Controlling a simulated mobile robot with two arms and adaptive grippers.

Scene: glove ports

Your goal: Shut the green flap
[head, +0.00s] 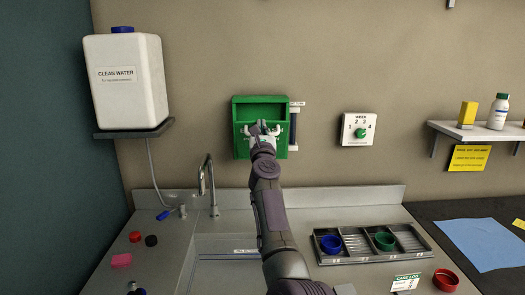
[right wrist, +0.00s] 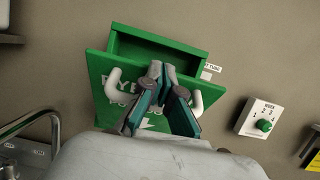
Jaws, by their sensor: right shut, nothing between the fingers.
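The green flap (right wrist: 97,72) is the front of a green wall box (head: 260,99). It leans outward at the top, and the box's open inside shows above it. The flap bears white lettering, an arrow and a white handle (right wrist: 113,84) whose two ends show either side of my gripper. It also shows in the head view (head: 240,149), partly behind my gripper. My right gripper (right wrist: 163,70) is shut and empty, in front of the flap between the handle's ends. I cannot tell whether it touches the flap. My left gripper is not in view.
A dial panel (head: 359,129) is on the wall to the right. A water tank (head: 130,85) stands on a shelf at the left. Below are a sink tap (head: 211,185) and a divided tray (head: 408,241) with cups. The wall around the box is mostly clear.

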